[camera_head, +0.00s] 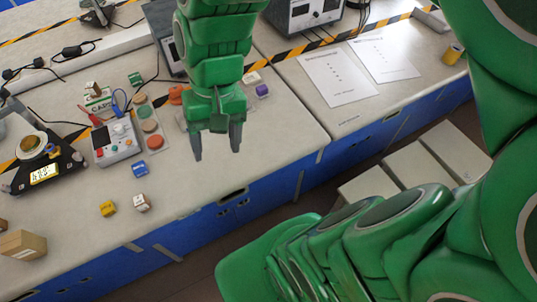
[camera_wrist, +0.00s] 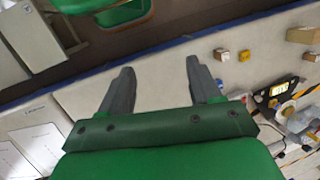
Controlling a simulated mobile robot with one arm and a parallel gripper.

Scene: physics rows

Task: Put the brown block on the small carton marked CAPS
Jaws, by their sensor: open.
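The small carton marked CAPS (camera_head: 99,103) stands at the back left of the bench in the head view, white and green. A small brown block (camera_head: 92,87) shows at its top and appears to rest on it; the contact is too small to be sure. Another small block (camera_head: 141,203), pale with brownish marks, lies near the bench's front edge; it looks brown in the wrist view (camera_wrist: 222,54). My gripper (camera_head: 217,154) is open and empty, pointing down over the bench, right of both blocks. Its two fingers also show apart in the wrist view (camera_wrist: 158,78).
Yellow (camera_head: 108,208), blue (camera_head: 140,168), green (camera_head: 135,79) and purple (camera_head: 262,90) blocks lie about. A control box (camera_head: 116,142), a scale (camera_head: 44,172) and a cardboard box (camera_head: 22,245) occupy the left. Paper sheets (camera_head: 337,78) lie at right. The bench below my gripper is clear.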

